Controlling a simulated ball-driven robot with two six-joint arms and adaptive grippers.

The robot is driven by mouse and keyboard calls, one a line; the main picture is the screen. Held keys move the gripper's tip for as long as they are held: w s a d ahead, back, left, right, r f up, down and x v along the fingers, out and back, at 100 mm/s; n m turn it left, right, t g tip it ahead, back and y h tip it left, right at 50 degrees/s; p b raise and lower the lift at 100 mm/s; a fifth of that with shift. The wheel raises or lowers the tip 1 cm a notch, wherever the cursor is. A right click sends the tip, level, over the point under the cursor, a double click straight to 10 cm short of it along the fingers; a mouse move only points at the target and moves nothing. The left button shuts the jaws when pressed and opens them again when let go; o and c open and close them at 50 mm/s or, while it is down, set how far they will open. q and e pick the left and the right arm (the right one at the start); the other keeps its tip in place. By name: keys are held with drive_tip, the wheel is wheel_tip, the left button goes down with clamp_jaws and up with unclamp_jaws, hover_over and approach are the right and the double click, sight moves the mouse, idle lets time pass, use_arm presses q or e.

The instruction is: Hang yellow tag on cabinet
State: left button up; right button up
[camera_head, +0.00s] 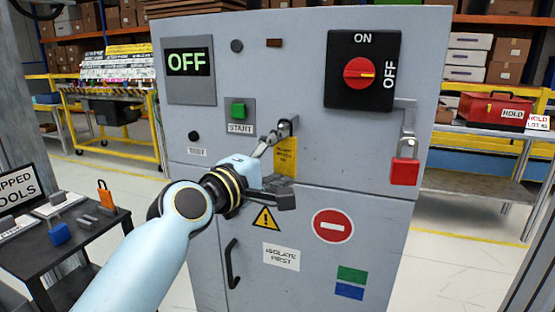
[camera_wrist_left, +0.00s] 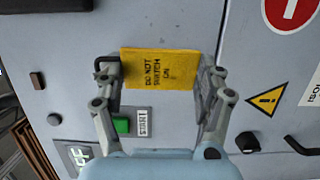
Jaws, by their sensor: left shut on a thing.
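The yellow tag (camera_head: 286,160) is at the front of the grey cabinet (camera_head: 330,215), below and right of the green START button. In the left wrist view the tag (camera_wrist_left: 160,70) lies between my finger ends and reads "DO NOT SWITCH ON". My left gripper (camera_head: 283,163) is shut on the tag, one finger at its upper edge and the other at its lower edge in the head view. I cannot tell whether the tag touches the cabinet. My right gripper is not in view.
The cabinet carries a red rotary switch (camera_head: 359,73), an OFF display (camera_head: 188,63), a START button (camera_head: 239,110) and a hanging red padlock (camera_head: 404,172). A dark tool table (camera_head: 75,245) stands at left. A red toolbox (camera_head: 495,110) sits on a bench at right.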

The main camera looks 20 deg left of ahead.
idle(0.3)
use_arm(q)
drive_tip(key=o, duration=1.5)
drive_tip(key=shift+f, duration=0.1)
